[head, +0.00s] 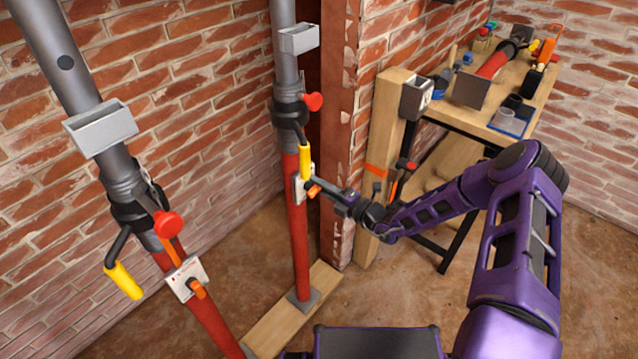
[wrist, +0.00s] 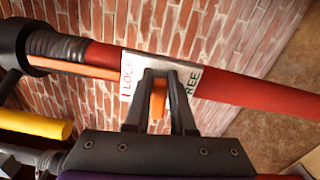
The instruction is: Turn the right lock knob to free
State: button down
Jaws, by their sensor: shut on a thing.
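The right prop's red tube (head: 299,240) carries a white plate (head: 297,186) with an orange lock knob (head: 314,191). In the wrist view the plate (wrist: 185,70) reads LOCK at its left end and FREE at its right end. My gripper (wrist: 160,82) is shut on the orange knob (wrist: 157,102), one finger on each side. The fingers hide part of the plate and knob, so I cannot tell exactly where the knob points. In the head view my gripper (head: 313,183) reaches the plate from the right.
A yellow-grip handle (head: 305,161) sits just above the plate, with a red knob (head: 313,102) higher up. The left prop has its own plate (head: 187,277) and orange knob (head: 197,288). A wooden post (head: 388,140) and a workbench (head: 535,90) stand at right.

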jog(key=shift+f+m, duration=0.2)
jog(key=shift+m, duration=0.4)
jog(key=shift+s, duration=0.1)
jog(key=c, duration=0.8)
grip_release()
jog(key=shift+o, duration=0.2)
jog(key=v, duration=1.7)
jog(key=shift+p, duration=0.3)
jog(key=shift+s+d, duration=0.1)
jog(key=shift+s, duration=0.05)
